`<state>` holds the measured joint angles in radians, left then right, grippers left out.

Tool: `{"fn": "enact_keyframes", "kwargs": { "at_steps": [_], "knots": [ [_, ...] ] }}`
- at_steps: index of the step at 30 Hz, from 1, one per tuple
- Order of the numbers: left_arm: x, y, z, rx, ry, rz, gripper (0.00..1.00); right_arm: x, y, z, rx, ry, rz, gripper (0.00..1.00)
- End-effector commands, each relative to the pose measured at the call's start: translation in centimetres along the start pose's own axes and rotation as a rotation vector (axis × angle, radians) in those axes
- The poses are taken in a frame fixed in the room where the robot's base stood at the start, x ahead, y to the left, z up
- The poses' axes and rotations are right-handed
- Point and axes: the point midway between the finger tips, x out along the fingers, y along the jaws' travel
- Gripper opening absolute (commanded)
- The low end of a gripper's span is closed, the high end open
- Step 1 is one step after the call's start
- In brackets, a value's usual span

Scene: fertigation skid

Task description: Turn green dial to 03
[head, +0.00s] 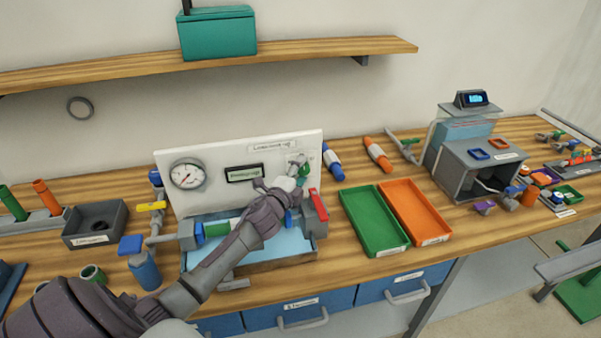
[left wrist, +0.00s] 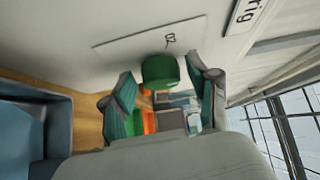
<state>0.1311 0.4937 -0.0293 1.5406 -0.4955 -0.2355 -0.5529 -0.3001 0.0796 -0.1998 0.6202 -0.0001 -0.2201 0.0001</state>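The green dial (head: 305,170) is on the right side of the white upright panel (head: 222,160), partly hidden by my left gripper (head: 297,165). In the left wrist view the green dial (left wrist: 160,72) shows between and just beyond the two fingertips of my left gripper (left wrist: 165,85). The fingers are spread, with a visible gap on each side of the dial, so I see no clear contact. A small dark mark shows on the pale plate by the dial, too small to read surely. The dial's setting cannot be read. My right gripper is in neither view.
The panel also carries a round gauge (head: 187,174) and a dark display (head: 245,173). Below are pipework and a red-handled valve (head: 318,205). A green tray (head: 374,220) and an orange tray (head: 415,211) lie to the right. A blue bottle (head: 145,270) stands at front left.

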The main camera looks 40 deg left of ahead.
Motion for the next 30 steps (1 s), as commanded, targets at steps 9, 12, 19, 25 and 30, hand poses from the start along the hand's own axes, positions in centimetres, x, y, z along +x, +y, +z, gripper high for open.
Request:
{"fn": "enact_keyframes", "kwargs": {
  "at_steps": [9,12,19,25,30],
  "knots": [
    [-0.1,0.0,0.0,0.001,0.000,-0.001,0.65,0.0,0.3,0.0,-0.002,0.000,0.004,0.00],
    [-0.9,0.0,0.0,0.002,0.001,0.000,0.65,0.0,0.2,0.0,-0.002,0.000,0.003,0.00],
    [-5.2,0.1,0.0,0.002,0.001,0.002,0.65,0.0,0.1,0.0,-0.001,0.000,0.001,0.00],
    [-9.3,0.1,0.0,0.000,0.001,0.002,0.65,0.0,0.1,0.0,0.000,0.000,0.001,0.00],
    [-11.3,0.1,0.0,0.001,0.000,0.001,0.65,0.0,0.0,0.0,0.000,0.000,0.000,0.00]
  ]
}}
